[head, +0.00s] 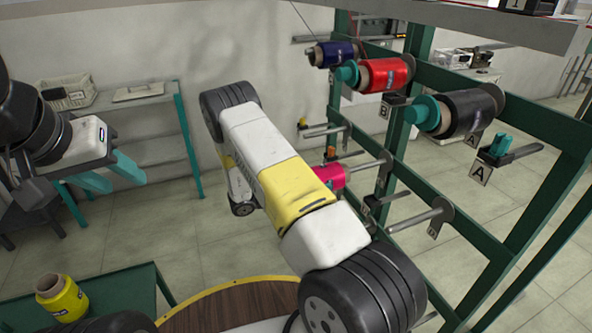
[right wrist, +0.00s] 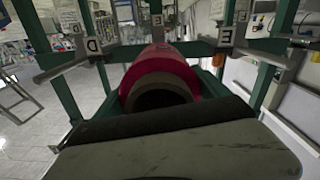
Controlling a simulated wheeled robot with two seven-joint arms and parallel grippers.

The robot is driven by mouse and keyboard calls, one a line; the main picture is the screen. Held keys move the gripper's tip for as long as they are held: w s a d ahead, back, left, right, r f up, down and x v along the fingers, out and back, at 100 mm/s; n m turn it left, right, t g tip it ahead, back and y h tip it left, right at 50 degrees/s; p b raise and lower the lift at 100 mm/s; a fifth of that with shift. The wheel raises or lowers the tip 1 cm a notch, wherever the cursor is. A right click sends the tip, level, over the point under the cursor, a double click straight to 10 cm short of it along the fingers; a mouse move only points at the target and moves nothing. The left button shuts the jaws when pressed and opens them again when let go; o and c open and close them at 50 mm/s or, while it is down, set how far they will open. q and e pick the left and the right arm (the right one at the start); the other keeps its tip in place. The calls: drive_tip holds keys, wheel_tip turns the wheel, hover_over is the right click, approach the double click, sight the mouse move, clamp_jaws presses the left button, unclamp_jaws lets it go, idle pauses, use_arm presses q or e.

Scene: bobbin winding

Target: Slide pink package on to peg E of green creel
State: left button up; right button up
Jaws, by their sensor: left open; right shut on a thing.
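The pink package (head: 330,177) shows partly behind my right arm in the head view, near the pegs of the green creel (head: 470,100). In the right wrist view the pink package (right wrist: 160,66) is large and central, its dark core opening facing the camera. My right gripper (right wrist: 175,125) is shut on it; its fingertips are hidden. Label D (right wrist: 93,46) is at left. My left gripper (head: 110,170) is open and empty, far left.
Blue (head: 332,53), red (head: 385,74) and black (head: 467,113) packages sit on the creel's upper pegs. A yellow package (head: 62,298) stands on a green table at lower left. A round wooden table (head: 230,305) is at bottom centre. Shelving stands at back left.

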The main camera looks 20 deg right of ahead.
drive_tip(key=shift+d, duration=0.1)
approach(356, 170)
drive_tip(key=shift+w+d+f, duration=0.55)
drive_tip(key=shift+d+f, duration=0.05)
drive_tip(key=shift+d, duration=0.1)
idle(0.4)
drive_tip(key=shift+w+d, duration=0.1)
drive_tip(key=shift+d, duration=1.4)
drive_tip(key=shift+w+d, duration=0.15)
drive_tip(key=shift+d, duration=1.35)
drive_tip(key=shift+w+d, duration=0.1)
drive_tip(key=shift+d, duration=1.65)
drive_tip(key=shift+f, duration=0.5)
